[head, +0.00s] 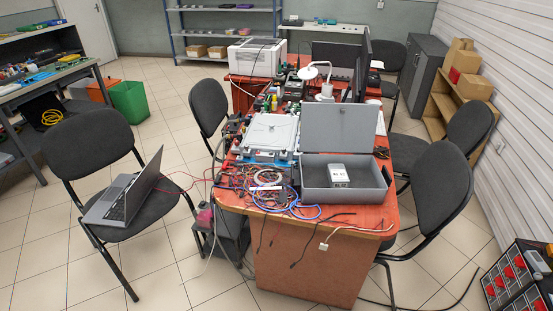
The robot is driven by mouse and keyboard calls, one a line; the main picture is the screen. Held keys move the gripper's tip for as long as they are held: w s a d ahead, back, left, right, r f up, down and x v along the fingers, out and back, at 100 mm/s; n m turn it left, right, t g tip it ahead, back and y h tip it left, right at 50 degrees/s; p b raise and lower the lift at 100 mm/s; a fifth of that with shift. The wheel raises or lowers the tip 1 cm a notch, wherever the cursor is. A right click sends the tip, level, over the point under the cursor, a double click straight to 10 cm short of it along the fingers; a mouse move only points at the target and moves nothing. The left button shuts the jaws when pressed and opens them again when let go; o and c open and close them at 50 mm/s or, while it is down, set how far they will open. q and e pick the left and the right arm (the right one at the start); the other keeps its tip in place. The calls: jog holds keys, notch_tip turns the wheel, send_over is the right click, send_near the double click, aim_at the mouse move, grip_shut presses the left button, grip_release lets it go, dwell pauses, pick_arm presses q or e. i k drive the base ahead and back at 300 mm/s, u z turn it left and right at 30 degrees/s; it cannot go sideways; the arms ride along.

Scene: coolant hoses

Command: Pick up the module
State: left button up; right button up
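A small white box-shaped module (339,176) with dark markings on its front lies inside an open grey case (345,195). The case stands on the near right part of the red table (300,245). Its lid (340,127) is raised at the back. The module appears to rest on the case floor, apart from the walls. Neither of my grippers shows in the head view.
Tangled cables (262,188) lie left of the case, and some hang over the table's near edge. A white panel-like device (269,132) sits behind them. Chairs stand on both sides; the left one (97,150) holds a laptop (125,195). Tiled floor is clear at front left.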

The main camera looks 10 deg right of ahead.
aim_at(338, 176)
jog(key=u, duration=0.05)
jog(key=i, duration=1.1)
jog(key=z, duration=1.05)
jog(key=i, duration=0.45)
jog(key=z, duration=0.45)
